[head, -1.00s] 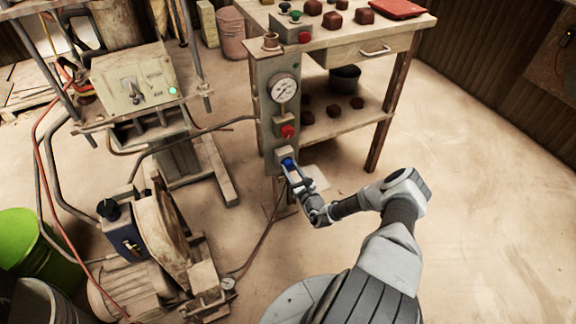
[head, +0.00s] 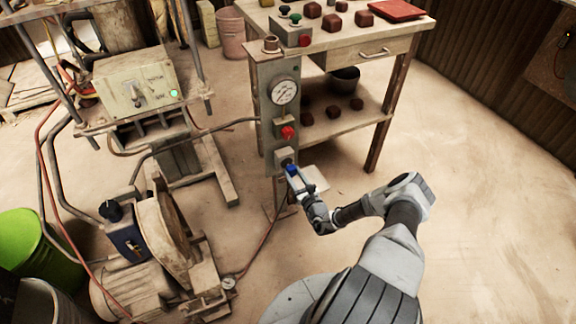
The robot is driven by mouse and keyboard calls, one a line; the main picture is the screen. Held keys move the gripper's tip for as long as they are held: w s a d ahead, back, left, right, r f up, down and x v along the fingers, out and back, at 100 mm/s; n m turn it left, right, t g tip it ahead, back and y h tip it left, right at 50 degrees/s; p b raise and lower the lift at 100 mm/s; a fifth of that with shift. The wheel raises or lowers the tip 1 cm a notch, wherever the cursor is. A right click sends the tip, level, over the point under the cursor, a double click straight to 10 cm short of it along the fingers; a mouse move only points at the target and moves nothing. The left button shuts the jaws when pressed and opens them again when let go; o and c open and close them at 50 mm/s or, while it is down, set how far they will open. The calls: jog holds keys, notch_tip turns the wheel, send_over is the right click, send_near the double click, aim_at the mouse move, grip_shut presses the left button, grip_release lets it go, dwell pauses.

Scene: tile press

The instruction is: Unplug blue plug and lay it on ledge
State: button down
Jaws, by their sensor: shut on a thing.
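The blue plug (head: 292,170) is small in the head view, just in front of the socket box (head: 283,155) low on the grey control post (head: 263,110). A dark socket face shows beside it, and the plug looks a little clear of it. My gripper (head: 295,176) is shut on the plug and partly hides it. A small pale ledge (head: 316,180) sticks out just right of my gripper and looks bare. A cable (head: 268,238) runs from near my gripper down to the floor.
Above the socket, the post carries a red button (head: 287,132) and a round gauge (head: 284,91). A wooden table (head: 345,50) with a lower shelf stands behind and right. A motor-driven machine (head: 150,250) stands at left. The floor at right is clear.

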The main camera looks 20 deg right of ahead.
aim_at(293, 174)
jog(key=shift+s+p, duration=0.7)
jog(key=shift+s, duration=1.05)
jog(key=shift+d, duration=0.1)
